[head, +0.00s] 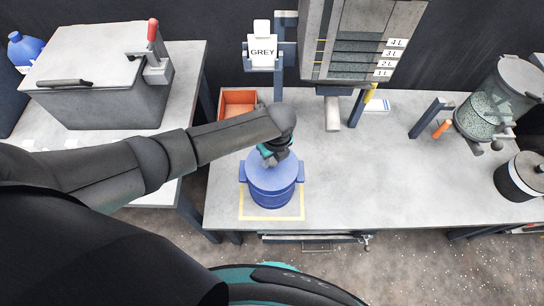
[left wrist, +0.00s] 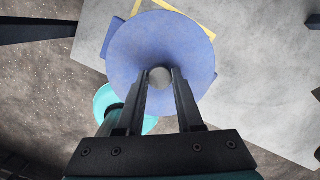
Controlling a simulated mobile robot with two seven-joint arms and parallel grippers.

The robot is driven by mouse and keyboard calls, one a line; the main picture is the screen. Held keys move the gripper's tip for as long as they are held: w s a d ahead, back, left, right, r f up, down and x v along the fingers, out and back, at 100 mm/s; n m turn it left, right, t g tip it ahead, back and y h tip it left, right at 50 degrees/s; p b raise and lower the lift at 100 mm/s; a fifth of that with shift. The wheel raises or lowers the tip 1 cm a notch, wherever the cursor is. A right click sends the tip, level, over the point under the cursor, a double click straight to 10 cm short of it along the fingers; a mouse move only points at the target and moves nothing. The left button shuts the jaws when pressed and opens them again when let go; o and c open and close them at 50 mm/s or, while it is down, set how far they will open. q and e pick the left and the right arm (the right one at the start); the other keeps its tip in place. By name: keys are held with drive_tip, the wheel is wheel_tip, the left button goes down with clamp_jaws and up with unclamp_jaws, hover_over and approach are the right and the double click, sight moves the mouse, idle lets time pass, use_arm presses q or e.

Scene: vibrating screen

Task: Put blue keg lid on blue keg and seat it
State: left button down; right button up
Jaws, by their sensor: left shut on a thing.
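The blue keg (head: 272,194) stands upright inside a yellow outline on the bench, with a lug on each side. The blue keg lid (head: 283,170) is a round disc over the keg's mouth; I cannot tell whether it is fully down. My left gripper (head: 272,158) is above the lid, shut on its grey knob. In the left wrist view the lid (left wrist: 160,40) hides most of the keg, and the knob sits between the fingertips of my left gripper (left wrist: 160,80). My right gripper is not in view.
A graduated hopper (head: 360,45) with a spout is at the back. A clear container (head: 490,110) and a black-and-white pot (head: 520,180) stand right. The middle bench is mostly clear.

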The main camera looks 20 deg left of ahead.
use_arm(q)
drive_tip(key=shift+f, duration=0.15)
drive_tip(key=shift+c, duration=2.3)
unclamp_jaws()
wheel_tip(320, 180, up, 15)
drive_tip(key=s+d+p, duration=0.1)
drive_tip(key=p, duration=0.3)
drive_tip(key=shift+d, duration=0.2)
drive_tip(key=shift+s, duration=0.15)
